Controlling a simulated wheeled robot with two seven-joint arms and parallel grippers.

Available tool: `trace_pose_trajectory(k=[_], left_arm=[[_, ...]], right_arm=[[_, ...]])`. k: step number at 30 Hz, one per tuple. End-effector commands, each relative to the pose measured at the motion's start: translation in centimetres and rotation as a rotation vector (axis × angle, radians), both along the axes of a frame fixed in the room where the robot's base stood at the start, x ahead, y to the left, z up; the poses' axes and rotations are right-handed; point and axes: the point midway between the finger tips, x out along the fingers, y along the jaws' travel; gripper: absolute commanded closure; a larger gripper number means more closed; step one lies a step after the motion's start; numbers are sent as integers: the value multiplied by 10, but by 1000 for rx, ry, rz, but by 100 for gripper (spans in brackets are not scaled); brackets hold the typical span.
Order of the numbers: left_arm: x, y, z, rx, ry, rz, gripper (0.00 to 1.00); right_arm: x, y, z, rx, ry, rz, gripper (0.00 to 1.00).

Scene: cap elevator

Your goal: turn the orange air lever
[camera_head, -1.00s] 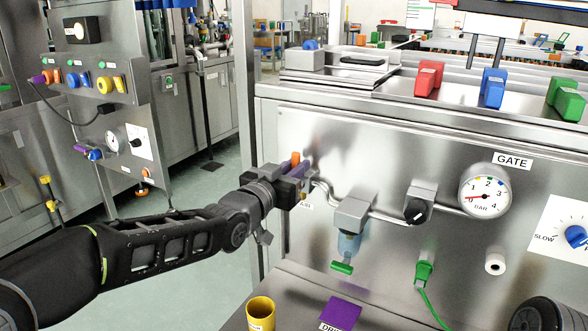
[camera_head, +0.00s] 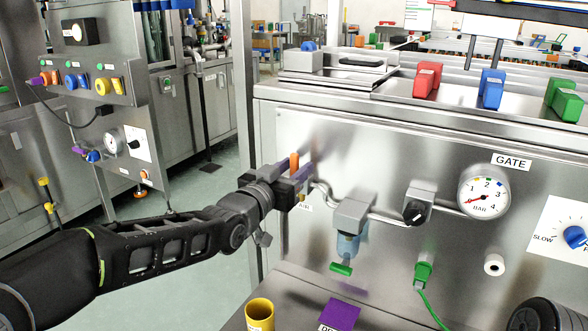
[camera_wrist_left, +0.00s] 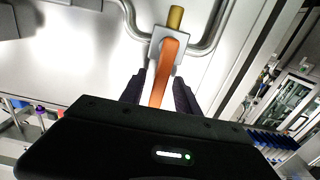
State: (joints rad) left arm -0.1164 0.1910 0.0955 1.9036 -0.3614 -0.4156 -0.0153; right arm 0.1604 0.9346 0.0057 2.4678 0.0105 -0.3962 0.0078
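The orange air lever (camera_head: 294,162) stands upright on the pipe at the left end of the grey panel, above a partly hidden AIR label (camera_head: 305,207). My left gripper (camera_head: 299,172) is at the lever. In the left wrist view the orange lever (camera_wrist_left: 168,72) runs down between the two dark fingers of my left gripper (camera_wrist_left: 160,85), from a grey block with a brass end. The fingers are apart, one on each side of the lever, with a gap on the left side. The lever's lower end is hidden behind the gripper body. My right gripper is not in view.
A grey filter unit (camera_head: 350,214), a black knob (camera_head: 414,211) and a pressure gauge (camera_head: 484,194) lie along the pipe to the right. Open floor lies left of the panel.

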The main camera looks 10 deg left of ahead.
Motion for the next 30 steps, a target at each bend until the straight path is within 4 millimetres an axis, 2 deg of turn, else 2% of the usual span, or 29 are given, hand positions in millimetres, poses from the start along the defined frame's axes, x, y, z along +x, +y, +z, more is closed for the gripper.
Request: trace_pose_trajectory(k=[5, 18, 30], left_arm=[[-9, 4, 2, 1, -2, 1, 62], [-68, 28, 1, 1, 0, 1, 62], [-72, 29, 0, -1, 0, 0, 62]], right_arm=[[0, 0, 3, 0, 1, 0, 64], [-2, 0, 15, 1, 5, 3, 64], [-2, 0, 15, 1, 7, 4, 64]])
